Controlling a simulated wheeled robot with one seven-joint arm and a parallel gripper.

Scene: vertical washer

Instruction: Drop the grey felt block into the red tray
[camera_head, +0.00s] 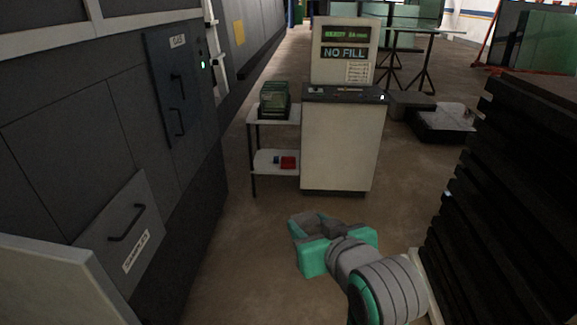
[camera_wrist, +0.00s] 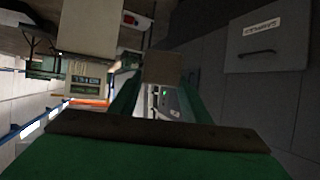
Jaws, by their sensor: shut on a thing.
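My gripper (camera_head: 308,234) is teal and grey, low over the floor in the middle of the head view. It is shut on the grey felt block (camera_wrist: 163,68), which looks brownish grey between the fingertips in the wrist view. In the head view the block is hard to tell from the gripper's grey parts. The small red tray (camera_head: 289,162) is on the lower shelf of a side stand, beyond my gripper and apart from it. It also shows as a small red patch in the wrist view (camera_wrist: 130,19). Its inside is too small to make out.
The white stand (camera_head: 266,168) holds a small blue thing (camera_head: 276,160) beside the tray and a dark green box (camera_head: 274,100) on top. A cream machine (camera_head: 342,145) adjoins it. Grey cabinets (camera_head: 75,130) line the left; a black ribbed thing (camera_head: 515,200) blocks the right. Floor between is clear.

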